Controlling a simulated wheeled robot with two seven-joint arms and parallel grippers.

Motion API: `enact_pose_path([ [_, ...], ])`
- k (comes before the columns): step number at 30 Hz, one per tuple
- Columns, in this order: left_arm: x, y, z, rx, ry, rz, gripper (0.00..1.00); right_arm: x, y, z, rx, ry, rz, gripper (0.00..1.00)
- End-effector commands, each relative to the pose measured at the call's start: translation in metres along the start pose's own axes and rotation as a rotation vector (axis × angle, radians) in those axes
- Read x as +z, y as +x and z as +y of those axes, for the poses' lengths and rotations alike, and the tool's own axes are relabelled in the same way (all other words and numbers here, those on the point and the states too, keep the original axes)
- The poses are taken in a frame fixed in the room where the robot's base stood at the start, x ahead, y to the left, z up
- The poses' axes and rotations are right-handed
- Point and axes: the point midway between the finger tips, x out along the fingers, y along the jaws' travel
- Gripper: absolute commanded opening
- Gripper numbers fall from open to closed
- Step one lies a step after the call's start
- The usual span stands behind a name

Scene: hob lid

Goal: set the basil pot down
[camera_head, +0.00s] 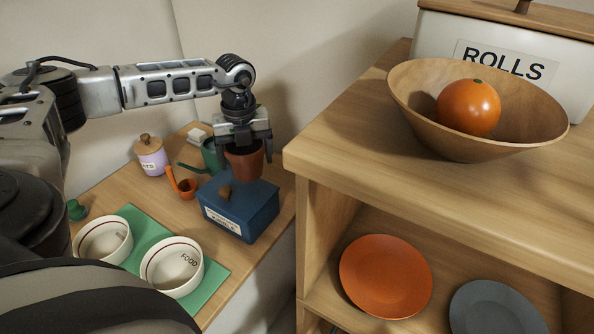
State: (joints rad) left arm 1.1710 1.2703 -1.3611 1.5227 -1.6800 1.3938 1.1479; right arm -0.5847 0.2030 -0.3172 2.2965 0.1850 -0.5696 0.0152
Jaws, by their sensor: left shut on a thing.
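The basil pot (245,163) is a small terracotta pot, and my left gripper (243,138) is shut on it at its top. The gripper comes down from above and hides most of the plant; only a little green shows by the fingers. In the picture the pot overlaps the back of a blue lidded box (238,209). I cannot tell whether the pot touches the box or hangs above or behind it. My right gripper is not in view.
On the low wooden bench (110,187) stand a lilac jar (151,157), an orange scoop (187,187), a green watering can (211,157) and two bowls (172,266) on a green mat (142,228). A taller shelf (340,160) rises at right, with a wooden bowl (430,121) holding an orange (468,107).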

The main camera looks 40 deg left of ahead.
Motion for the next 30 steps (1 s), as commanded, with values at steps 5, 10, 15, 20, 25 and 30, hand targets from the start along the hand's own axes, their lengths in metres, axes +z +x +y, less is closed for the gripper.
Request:
enact_pose_path([
  [5,0.016,0.015,-0.015,-0.004,-0.001,-0.002,0.5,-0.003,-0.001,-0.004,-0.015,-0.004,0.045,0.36],
  [10,0.043,0.032,-0.038,-0.003,-0.001,-0.002,0.5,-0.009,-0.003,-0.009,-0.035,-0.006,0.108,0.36],
  [15,0.066,0.045,-0.059,-0.004,0.001,-0.002,0.5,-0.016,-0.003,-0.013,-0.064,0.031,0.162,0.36],
  [20,0.082,0.071,-0.073,-0.001,0.001,-0.001,0.5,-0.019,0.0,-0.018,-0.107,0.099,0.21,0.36],
  [25,0.095,0.091,-0.084,-0.002,0.002,-0.002,0.5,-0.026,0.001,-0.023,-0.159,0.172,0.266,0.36],
  [30,0.102,0.098,-0.088,-0.003,0.002,-0.003,0.5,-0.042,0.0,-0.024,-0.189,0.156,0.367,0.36],
])
